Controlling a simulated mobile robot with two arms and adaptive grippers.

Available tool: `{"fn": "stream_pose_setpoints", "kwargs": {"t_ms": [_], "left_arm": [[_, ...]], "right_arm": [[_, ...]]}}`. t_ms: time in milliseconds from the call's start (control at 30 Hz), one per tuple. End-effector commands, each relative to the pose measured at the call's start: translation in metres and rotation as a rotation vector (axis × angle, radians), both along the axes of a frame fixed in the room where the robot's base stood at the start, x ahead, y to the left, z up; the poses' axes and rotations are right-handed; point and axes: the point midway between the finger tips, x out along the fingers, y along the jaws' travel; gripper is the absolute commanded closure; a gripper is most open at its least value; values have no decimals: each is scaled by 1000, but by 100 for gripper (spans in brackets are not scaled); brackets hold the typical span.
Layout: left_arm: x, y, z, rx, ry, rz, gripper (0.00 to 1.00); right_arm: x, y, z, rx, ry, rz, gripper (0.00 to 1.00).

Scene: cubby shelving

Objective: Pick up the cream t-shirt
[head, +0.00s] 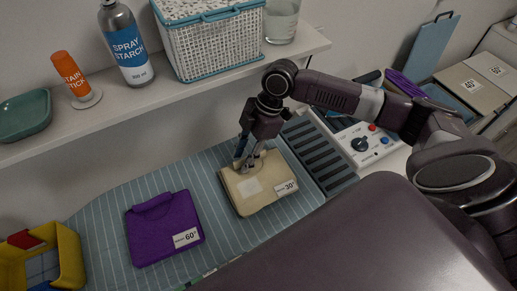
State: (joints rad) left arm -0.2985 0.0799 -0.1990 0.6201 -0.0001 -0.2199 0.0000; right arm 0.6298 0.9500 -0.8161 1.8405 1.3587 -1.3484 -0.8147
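The cream t-shirt (262,202) lies folded on the blue striped surface, with a pale square patch and a white "30°" tag on its right side. My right gripper (247,164) points down at the upper edge of the cream t-shirt, with its fingertips over or against the cloth. At this size I cannot tell whether the fingers have closed on the cloth. My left gripper is out of view.
A folded purple garment (160,228) tagged "60°" lies to the left. A yellow bin (70,258) is at the lower left. A grey slotted panel (318,155) is right of the t-shirt. Above, a shelf (130,103) holds a spray bottle (126,45) and a basket (212,45).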

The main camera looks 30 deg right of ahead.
Motion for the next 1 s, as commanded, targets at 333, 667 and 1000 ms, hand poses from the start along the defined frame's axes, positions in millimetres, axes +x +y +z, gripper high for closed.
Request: {"fn": "stream_pose_setpoints", "kwargs": {"t_ms": [333, 667, 1000], "left_arm": [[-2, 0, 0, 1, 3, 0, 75], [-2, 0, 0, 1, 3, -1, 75], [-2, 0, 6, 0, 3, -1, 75]], "right_arm": [[0, 0, 0, 0, 1, 0, 100], [0, 0, 1, 0, 0, 0, 100], [0, 0, 6, 0, 0, 0, 100]]}}
